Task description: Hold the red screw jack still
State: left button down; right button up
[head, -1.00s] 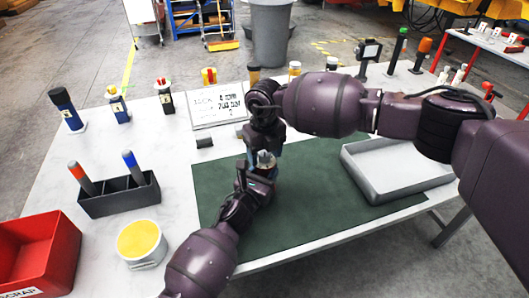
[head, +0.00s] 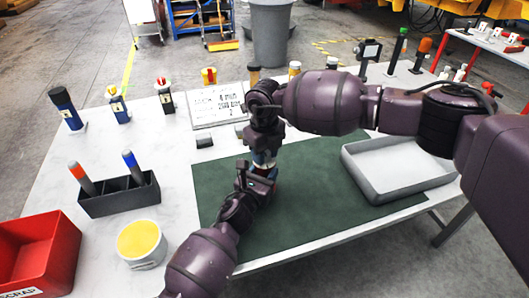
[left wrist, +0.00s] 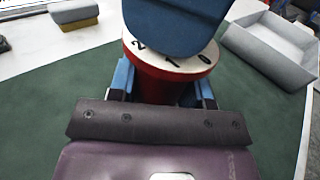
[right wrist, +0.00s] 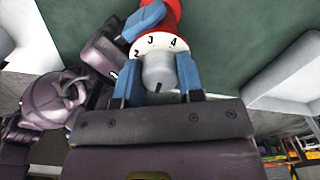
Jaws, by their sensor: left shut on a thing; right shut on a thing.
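The red screw jack (left wrist: 158,86) stands upright over the green mat (head: 320,190). Its white ring (left wrist: 180,62) carries printed numbers, with 2, 1 and 0 facing the left wrist camera. My left gripper (head: 262,178) is shut on the red body, with blue fingers on both sides. My right gripper (head: 264,152) is above it, shut on the grey screw head (right wrist: 160,73) on top of the jack. In the right wrist view the ring shows 2, 3 and 4. The jack's base is hidden in the left wrist view.
A dark pen holder (head: 120,198), a yellow-topped tub (head: 141,262) and a red scrap bin (head: 70,246) stand left.

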dwell(0.3)
jog(key=o, duration=0.9)
jog(key=shift+o, duration=0.2)
notch_tip(320, 180, up, 12)
pick_arm(q)
jog(key=shift+c, duration=2.4)
grip_release()
